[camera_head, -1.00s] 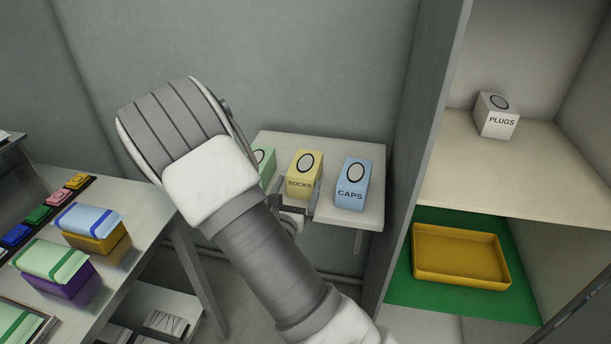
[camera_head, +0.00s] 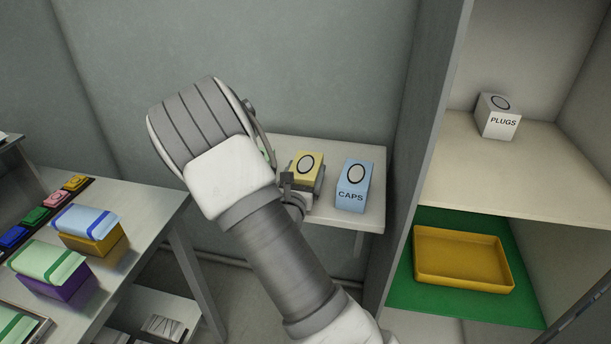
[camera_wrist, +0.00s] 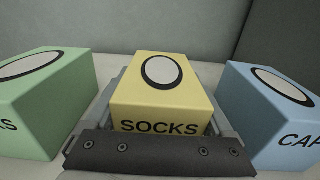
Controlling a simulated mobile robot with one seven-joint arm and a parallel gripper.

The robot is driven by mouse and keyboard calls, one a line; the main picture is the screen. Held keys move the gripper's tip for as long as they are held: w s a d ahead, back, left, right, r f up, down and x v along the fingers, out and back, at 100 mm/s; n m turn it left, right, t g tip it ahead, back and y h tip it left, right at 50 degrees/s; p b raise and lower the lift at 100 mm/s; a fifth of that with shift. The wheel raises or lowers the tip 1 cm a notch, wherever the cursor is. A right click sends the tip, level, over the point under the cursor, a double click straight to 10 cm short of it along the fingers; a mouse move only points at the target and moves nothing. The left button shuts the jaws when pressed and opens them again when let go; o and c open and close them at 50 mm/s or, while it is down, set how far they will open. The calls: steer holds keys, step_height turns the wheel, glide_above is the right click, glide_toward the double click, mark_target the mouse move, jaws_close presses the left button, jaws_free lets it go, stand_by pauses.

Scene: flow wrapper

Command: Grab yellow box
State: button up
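The yellow box (camera_wrist: 163,90), marked SOCKS, stands on a small light table and also shows in the head view (camera_head: 307,164). My gripper (camera_wrist: 168,112) is around it, with one finger along each side. The fingers are spread about as wide as the box, with narrow gaps seeming to show beside it. In the head view my gripper (camera_head: 303,184) covers the box's lower front. My arm hides part of the table.
A green box (camera_wrist: 42,105) stands close on the left and a blue box marked CAPS (camera_head: 353,185) on the right. A shelf with a white PLUGS box (camera_head: 498,117) and a yellow tray (camera_head: 462,284) is at the right. A grey bench (camera_head: 150,215) with wrapped boxes is at the left.

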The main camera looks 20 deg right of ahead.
steer(key=c, duration=0.8)
steer(key=shift+c, duration=0.2)
steer(key=shift+r, duration=0.1)
